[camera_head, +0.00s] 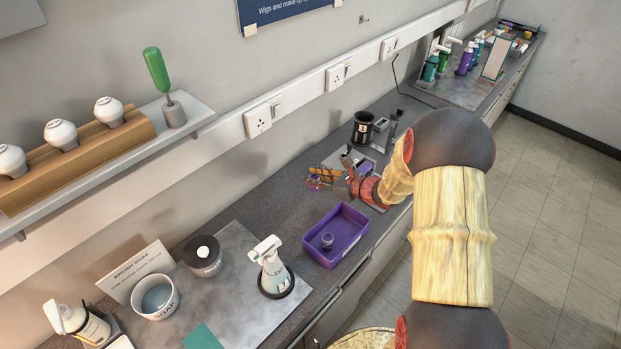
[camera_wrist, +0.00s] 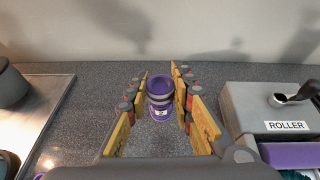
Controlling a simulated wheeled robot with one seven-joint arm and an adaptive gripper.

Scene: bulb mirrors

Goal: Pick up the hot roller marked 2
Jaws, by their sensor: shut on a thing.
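A purple hot roller (camera_wrist: 159,88) with a small pale label stands between the two yellow finger pads of my gripper (camera_wrist: 160,77) in the wrist view. The label's mark is tiny and looks like a 2. My gripper is shut on this roller, and the roller is upright. In the head view my gripper (camera_head: 324,177) is over the counter by the wall, with the roller partly hidden by the fingers. I cannot tell whether the roller touches the counter. Another purple roller (camera_head: 327,240) stands inside the purple tray (camera_head: 318,259).
A grey box labelled ROLLER (camera_wrist: 270,108) is right of my gripper in the wrist view. A dark pot (camera_head: 362,128) stands beyond. A spray bottle (camera_head: 270,267), soap bowl (camera_head: 155,297) and lidded jar (camera_head: 203,256) occupy the near counter. The wall runs close behind.

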